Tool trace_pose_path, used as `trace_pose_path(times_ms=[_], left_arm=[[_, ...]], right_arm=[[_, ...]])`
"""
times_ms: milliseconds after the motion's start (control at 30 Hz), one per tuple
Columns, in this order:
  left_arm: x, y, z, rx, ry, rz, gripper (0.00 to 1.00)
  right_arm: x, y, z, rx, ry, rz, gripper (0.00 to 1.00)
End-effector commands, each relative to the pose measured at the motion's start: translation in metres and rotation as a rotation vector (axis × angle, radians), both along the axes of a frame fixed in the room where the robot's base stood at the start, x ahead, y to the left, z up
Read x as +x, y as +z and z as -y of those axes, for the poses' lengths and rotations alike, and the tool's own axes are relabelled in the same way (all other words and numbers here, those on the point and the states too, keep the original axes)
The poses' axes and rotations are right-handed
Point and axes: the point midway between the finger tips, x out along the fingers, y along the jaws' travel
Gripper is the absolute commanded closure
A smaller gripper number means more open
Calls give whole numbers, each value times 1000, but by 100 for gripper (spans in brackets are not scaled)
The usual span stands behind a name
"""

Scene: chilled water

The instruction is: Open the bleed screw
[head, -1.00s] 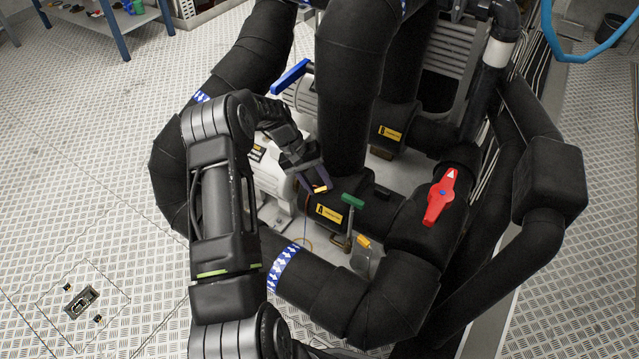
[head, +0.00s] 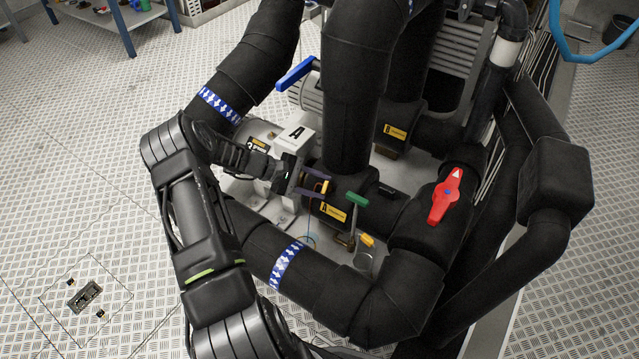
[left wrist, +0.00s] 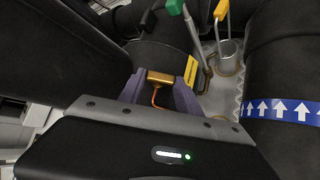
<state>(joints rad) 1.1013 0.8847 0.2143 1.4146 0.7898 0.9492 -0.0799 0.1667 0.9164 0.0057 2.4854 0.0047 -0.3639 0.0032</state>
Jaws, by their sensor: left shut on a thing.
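The brass piece also shows in the head view (head: 325,187). No separate bleed screw can be made out. My right gripper is not in view.
A green-handled valve (head: 357,199) stands just right of the fingers, with a yellow handle (head: 367,240) and a small metal cup (head: 363,262) below. A thick black pipe (head: 348,120) rises close behind. A red valve handle (head: 445,197) is farther right. Open floor lies left.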

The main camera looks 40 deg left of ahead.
Motion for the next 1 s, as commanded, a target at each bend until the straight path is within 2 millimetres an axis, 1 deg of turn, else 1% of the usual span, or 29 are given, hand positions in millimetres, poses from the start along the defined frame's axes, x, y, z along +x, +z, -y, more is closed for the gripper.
trace_pose_path(times_ms=[33, 200, 433, 667, 1000], left_arm=[[-3, -2, -1, -30, 38, -2, 100], [-5, -3, 1, -123, 149, 9, 100], [-6, -4, 2, -215, 261, 19, 100], [-6, -5, 3, -257, 312, 25, 100], [-6, -6, 3, -264, 320, 26, 100]], right_arm=[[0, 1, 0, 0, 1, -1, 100], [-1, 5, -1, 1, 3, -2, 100], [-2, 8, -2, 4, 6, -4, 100], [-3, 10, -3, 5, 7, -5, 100], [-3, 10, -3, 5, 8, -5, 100]])
